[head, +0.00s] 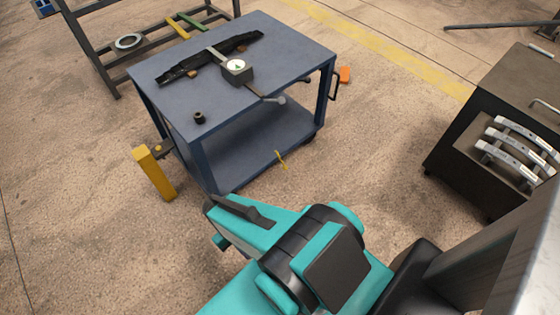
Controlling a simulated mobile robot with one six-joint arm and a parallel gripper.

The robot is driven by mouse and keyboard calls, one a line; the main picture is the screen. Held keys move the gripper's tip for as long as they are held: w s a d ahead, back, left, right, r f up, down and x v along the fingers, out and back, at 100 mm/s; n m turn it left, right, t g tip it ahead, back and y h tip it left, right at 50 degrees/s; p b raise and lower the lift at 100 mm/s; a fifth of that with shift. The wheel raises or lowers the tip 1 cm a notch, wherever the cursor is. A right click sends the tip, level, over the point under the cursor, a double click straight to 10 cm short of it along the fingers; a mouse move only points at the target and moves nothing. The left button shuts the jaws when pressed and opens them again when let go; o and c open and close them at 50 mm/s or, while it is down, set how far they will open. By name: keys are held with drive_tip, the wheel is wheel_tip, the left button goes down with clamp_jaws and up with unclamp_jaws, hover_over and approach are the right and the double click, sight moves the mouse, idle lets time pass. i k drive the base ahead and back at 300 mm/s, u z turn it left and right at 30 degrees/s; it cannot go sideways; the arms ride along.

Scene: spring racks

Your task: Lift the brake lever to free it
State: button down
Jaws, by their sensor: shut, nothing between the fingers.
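A blue cart (262,40) with a flat top and a lower shelf stands in the upper middle of the head view. I cannot tell for sure which part is the brake lever. A thin yellow piece (281,160) sticks out at the near edge of the lower shelf. A small dark bracket with a yellow tip (163,149) shows at the cart's left leg, beside an upright yellow block (154,174). My teal arm reaches in from the lower right, its visible end short of the cart. My gripper does not show.
On the cart top lie a long black part (210,58), a dial gauge (236,68), a rod and a small dark cylinder (199,117). A dark cabinet (470,130) with curved metal bars stands right. A rack (98,60) stands behind left.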

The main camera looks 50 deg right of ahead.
sight(285, 167)
drive_tip(key=k, duration=1.25)
drive_tip(key=z, duration=0.4)
drive_tip(key=i, duration=0.75)
drive_tip(key=z, duration=0.7)
drive_tip(key=i, duration=0.85)
drive_tip(key=z, duration=0.5)
